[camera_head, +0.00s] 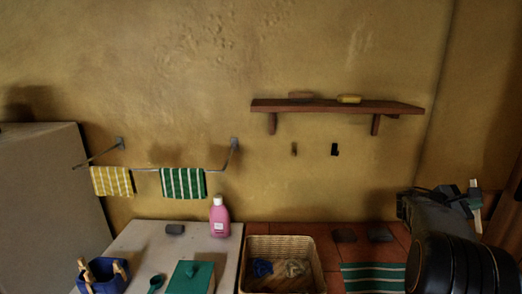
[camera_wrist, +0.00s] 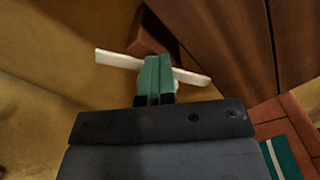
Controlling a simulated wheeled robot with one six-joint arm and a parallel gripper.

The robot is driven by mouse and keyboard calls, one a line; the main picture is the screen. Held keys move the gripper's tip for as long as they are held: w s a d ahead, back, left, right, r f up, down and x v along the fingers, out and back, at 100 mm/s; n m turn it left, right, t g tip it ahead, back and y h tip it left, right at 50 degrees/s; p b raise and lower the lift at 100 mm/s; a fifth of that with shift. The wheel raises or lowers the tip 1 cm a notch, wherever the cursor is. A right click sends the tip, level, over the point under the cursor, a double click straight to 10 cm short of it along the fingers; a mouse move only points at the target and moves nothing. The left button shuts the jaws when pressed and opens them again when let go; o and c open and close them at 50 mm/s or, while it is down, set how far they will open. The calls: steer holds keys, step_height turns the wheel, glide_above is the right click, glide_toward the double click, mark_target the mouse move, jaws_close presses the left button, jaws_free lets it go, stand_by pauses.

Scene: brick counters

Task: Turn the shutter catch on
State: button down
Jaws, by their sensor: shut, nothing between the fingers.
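A pale white bar, which looks like the shutter catch (camera_wrist: 115,58), lies across the wrist view, tilted slightly down to the right, near a reddish-brown wooden block. In the head view the white catch (camera_head: 474,186) shows as a short light piece at the far right. My gripper (camera_wrist: 154,76) has its green fingers shut together, with nothing between them. The fingers overlap the middle of the bar and hide that part; I cannot tell whether they touch it. The gripper (camera_head: 468,198) is at the right in the head view. Dark wooden boards, apparently the shutter (camera_wrist: 230,40), fill the wrist view's upper right.
A wall shelf (camera_head: 340,106) and a rail with a yellow cloth (camera_head: 112,181) and a green cloth (camera_head: 183,183) are on the wall. A pink bottle (camera_head: 219,217), a wicker basket (camera_head: 282,242) and a striped mat (camera_head: 372,278) are on the counters below.

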steer(key=shift+w+r, duration=0.3)
steer(key=shift+w, duration=0.35)
steer(key=shift+w+r, duration=0.1)
steer(key=shift+w, duration=0.2)
stand_by(0.4)
steer(key=shift+r, duration=0.25)
steer(key=shift+w+a+r+b, duration=0.1)
steer(key=shift+a+b, duration=0.25)
steer(key=shift+a, duration=1.15)
steer(key=shift+w+a+r+b, duration=0.1)
steer(key=shift+a+b, duration=0.25)
steer(key=shift+a, duration=1.1)
